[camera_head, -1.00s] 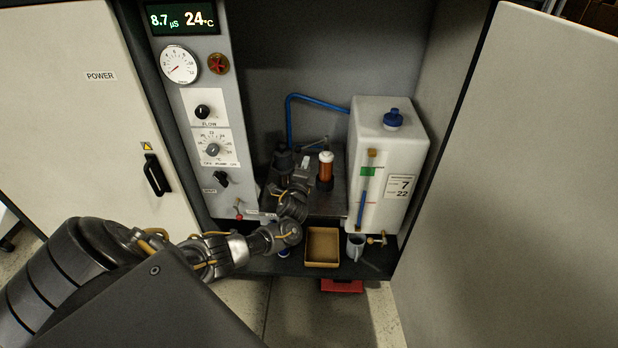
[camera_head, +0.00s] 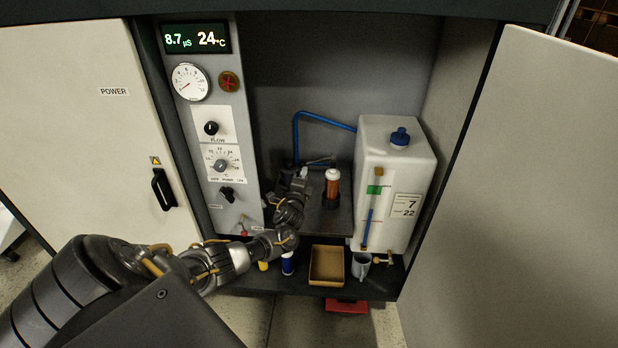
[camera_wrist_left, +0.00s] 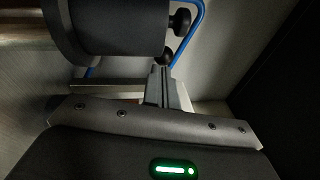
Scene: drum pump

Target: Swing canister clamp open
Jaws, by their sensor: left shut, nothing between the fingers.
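The canister (camera_head: 332,184) is orange-brown with a white cap and stands upright on the platform inside the cabinet. A thin metal lever (camera_head: 318,161), possibly part of the clamp, shows just behind its top left. My left gripper (camera_head: 302,174) is left of the canister, apart from it, with its fingers shut and empty. In the left wrist view the closed fingers (camera_wrist_left: 160,88) point up toward a large dark cylinder (camera_wrist_left: 110,28) with dark knobs (camera_wrist_left: 179,20) on its right. The clamp cannot be made out clearly. My right gripper is not in view.
A white tank (camera_head: 392,180) stands to the right, with a blue hose (camera_head: 297,135) behind. A cardboard tray (camera_head: 326,266), a grey mug (camera_head: 361,265) and small bottles (camera_head: 287,264) line the front shelf. The control panel (camera_head: 212,130) bounds the left side.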

